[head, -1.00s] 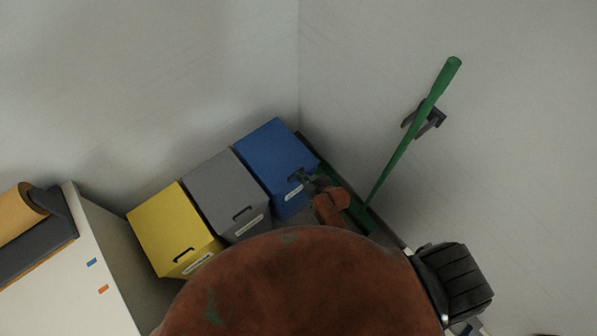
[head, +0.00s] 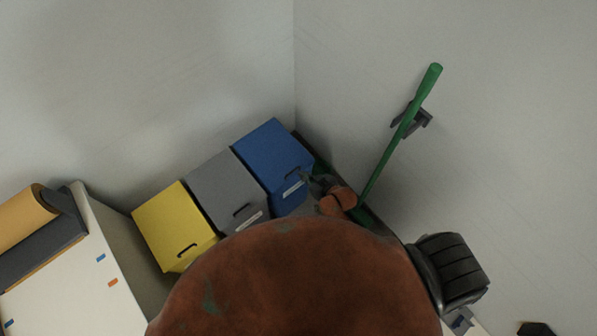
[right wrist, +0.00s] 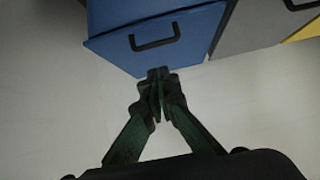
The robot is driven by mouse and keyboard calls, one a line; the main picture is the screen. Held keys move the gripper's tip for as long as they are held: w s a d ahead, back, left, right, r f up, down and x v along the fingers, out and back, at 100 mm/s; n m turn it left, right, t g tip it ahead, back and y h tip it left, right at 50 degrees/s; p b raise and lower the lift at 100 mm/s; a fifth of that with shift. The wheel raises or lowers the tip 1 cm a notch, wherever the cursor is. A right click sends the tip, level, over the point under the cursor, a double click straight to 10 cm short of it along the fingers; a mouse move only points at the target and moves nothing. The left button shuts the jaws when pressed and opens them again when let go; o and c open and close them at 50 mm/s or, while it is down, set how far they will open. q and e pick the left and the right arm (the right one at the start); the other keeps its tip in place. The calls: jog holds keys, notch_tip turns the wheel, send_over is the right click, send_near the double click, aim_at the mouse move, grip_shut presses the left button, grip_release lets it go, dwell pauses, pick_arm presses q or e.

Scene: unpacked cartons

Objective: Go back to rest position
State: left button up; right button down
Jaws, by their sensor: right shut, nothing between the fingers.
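My right gripper (head: 312,182) shows in the head view in front of the blue bin (head: 272,158), partly hidden behind my own arm. In the right wrist view its green fingers (right wrist: 158,80) are shut with nothing between them. Their tips overlap the lower edge of the blue bin (right wrist: 160,50) in the picture; I cannot tell whether they touch it. My left gripper is not in view.
A grey bin (head: 222,185) and a yellow bin (head: 172,225) stand left of the blue one, against the wall. A green-handled tool (head: 400,132) leans in a wall holder at right. A white cabinet (head: 70,275) with rolls on top stands at left.

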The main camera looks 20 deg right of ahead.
jog(key=shift+p+v, duration=0.3)
jog(key=shift+v, duration=2)
jog(key=shift+f, duration=0.1)
jog(key=s+d+f+m+g+h, duration=0.15)
jog(key=s+d+f, duration=0.25)
jog(key=s+f, duration=0.65)
jog(key=s+d+f+g+h, duration=0.1)
jog(key=s+d+f+g, duration=0.2)
jog(key=s+f, duration=0.8)
jog(key=s+d+f+g, duration=0.1)
jog(key=s+d+f, duration=0.1)
jog(key=s+f, duration=0.3)
jog(key=s+d+f+g+h, duration=0.1)
jog(key=s+f, duration=0.3)
jog(key=s, duration=0.7)
jog(key=s+d+f+m+g, duration=0.1)
jog(key=s+d+f+g, duration=0.1)
jog(key=s+f, duration=0.3)
jog(key=s, duration=0.3)
jog(key=shift+d+f+g, duration=0.3)
jog(key=shift+d+g, duration=0.05)
